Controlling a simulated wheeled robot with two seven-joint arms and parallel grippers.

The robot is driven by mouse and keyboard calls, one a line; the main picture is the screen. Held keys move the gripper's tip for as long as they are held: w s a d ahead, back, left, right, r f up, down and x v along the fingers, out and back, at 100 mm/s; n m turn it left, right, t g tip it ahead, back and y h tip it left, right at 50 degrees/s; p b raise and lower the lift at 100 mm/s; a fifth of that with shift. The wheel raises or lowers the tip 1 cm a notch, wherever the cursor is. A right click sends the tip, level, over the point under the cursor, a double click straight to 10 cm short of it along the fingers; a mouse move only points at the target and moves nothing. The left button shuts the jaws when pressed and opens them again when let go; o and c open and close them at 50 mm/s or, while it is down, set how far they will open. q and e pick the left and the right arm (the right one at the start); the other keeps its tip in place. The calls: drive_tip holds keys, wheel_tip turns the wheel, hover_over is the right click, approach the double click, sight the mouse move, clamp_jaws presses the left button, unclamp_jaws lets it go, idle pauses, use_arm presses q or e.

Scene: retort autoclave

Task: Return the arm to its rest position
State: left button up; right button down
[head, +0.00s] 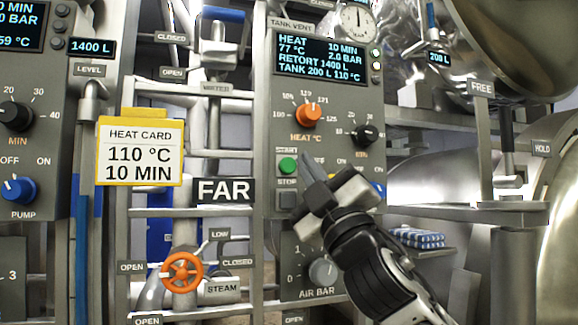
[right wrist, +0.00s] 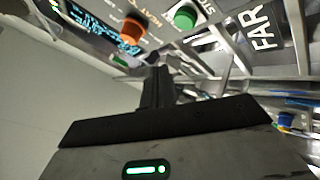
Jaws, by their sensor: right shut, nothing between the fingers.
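My right gripper (head: 308,168) is shut and empty in the head view, in front of the grey control panel (head: 262,200), just right of and below the green start button (head: 288,166). Its fingers point up and left. In the right wrist view the closed fingers (right wrist: 156,85) point at the panel, with the green button (right wrist: 185,17) and the orange heat knob (right wrist: 131,30) beyond them. I cannot tell whether the fingertips touch the panel. My arm hides part of the lower panel. My left gripper is not in view.
The orange heat knob (head: 309,115) and a black minutes knob (head: 365,134) stick out above the gripper. An orange steam handwheel (head: 182,273) is at the lower left. A yellow-framed heat card (head: 140,152) hangs at left. Metal rails and a shelf with blue packs (head: 418,238) are at right.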

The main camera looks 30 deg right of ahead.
idle(0.3)
drive_tip(key=w+a+f+m+g+y+p, duration=0.1)
drive_tip(key=w+a+f+g, duration=0.15)
drive_tip(key=f, duration=0.65)
drive_tip(key=w+a+f+g+y, duration=0.2)
drive_tip(key=w+f, duration=0.2)
drive_tip(key=f, duration=0.4)
drive_tip(key=s+a+f+m+g+p, duration=0.1)
drive_tip(key=a+f+g, duration=0.1)
drive_tip(key=f, duration=0.7)
drive_tip(key=s+a+f+m+g+p, duration=0.1)
drive_tip(key=a+f+g, duration=0.15)
drive_tip(key=f, duration=0.75)
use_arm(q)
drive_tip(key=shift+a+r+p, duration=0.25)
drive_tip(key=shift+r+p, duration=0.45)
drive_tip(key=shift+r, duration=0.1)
use_arm(e)
drive_tip(key=s+a+f+m+g, duration=0.3)
drive_tip(key=s+f, duration=0.7)
drive_tip(key=f, duration=0.1)
drive_tip(key=s+a+f+m+g+y, duration=0.1)
drive_tip(key=s+a+f+m+g, duration=0.2)
drive_tip(key=s+f, duration=0.7)
wheel_tip(320, 180, down, 2)
drive_tip(key=shift+s+a+f+m+g, duration=0.1)
drive_tip(key=shift+s+a+m+g, duration=0.3)
drive_tip(key=shift+g, duration=0.3)
